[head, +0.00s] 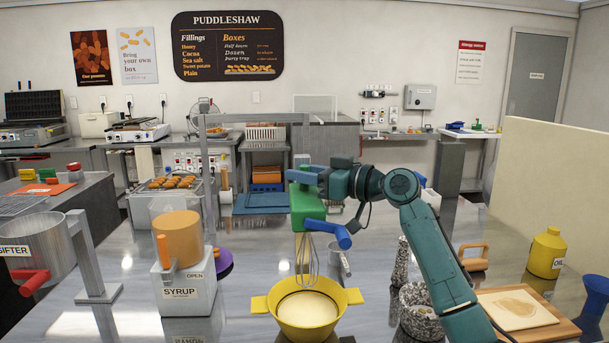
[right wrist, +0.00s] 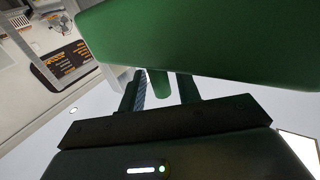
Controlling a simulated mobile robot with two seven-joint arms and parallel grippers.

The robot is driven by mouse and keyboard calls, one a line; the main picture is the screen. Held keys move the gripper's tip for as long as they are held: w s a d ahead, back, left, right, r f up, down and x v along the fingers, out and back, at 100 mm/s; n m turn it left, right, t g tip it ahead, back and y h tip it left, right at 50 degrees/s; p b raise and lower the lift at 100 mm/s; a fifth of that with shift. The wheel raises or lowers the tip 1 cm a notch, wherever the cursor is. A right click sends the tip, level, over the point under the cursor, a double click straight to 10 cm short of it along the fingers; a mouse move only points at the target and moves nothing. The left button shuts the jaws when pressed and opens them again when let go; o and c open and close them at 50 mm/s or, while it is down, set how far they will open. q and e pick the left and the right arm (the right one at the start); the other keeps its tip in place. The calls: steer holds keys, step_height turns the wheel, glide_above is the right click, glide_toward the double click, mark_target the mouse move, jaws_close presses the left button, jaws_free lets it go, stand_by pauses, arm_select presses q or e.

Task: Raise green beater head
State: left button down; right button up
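The green beater head (head: 307,207) is above the yellow bowl (head: 272,306) in the head view, with a blue lever (head: 328,232) on its front. A wire whisk (head: 308,262) hangs from it into the bowl, which holds pale contents. My right gripper (head: 312,177) is at the top of the head. In the right wrist view the head's green body (right wrist: 210,40) fills the top, and a small green piece (right wrist: 159,84) lies between my gripper's spread fingers (right wrist: 160,92). A gap shows on one side of it; firm contact is not visible. My left gripper is out of view.
A syrup dispenser (head: 187,297) and a sifter (head: 38,245) stand to the left. A speckled mortar (head: 417,312), a cutting board (head: 545,325) and a yellow oil bottle (head: 546,252) are to the right. A grey frame (head: 250,118) rises behind the head.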

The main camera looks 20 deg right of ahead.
steer(key=shift+o, duration=0.3)
steer(key=shift+f, duration=0.15)
steer(key=shift+s+d+f, duration=0.1)
steer(key=shift+s+d, duration=0.25)
steer(key=shift+s, duration=0.05)
arm_select(q)
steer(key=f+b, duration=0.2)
steer(key=b, duration=0.1)
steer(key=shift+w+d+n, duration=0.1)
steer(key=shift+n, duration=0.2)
arm_select(e)
steer(key=v, duration=1.2)
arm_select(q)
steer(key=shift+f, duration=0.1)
